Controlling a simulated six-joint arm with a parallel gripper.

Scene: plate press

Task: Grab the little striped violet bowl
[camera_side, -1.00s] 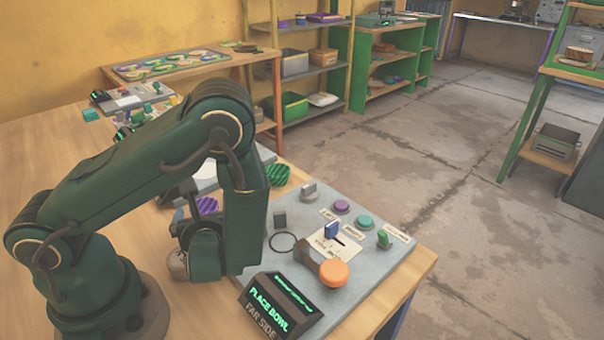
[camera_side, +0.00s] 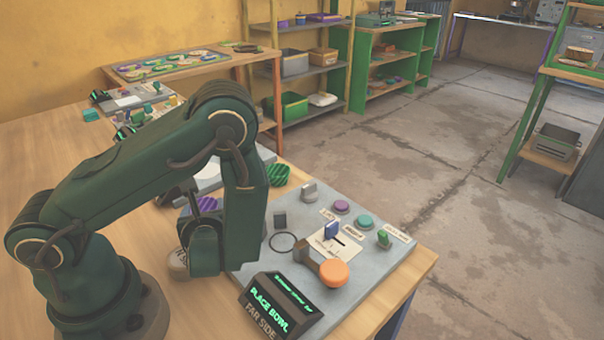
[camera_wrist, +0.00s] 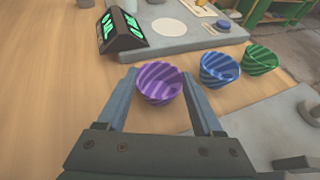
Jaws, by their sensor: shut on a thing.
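The little striped violet bowl (camera_wrist: 160,83) stands upright on the wooden table in the wrist view. My gripper (camera_wrist: 157,78) has one finger on each side of it and is shut on it. In the side view the violet bowl (camera_side: 207,203) shows only in part, behind my arm. My fingers are mostly hidden there. A striped blue bowl (camera_wrist: 219,70) stands just right of the violet one. A striped green bowl (camera_wrist: 261,60) stands further right and also shows in the side view (camera_side: 279,175). The blue bowl is hidden in the side view.
A grey panel (camera_side: 375,258) with an orange knob (camera_side: 334,273), small buttons and a dark ring outline (camera_side: 282,243) lies on the table. A dark display (camera_side: 275,305) reads "PLACE BOWL FAR SIDE".

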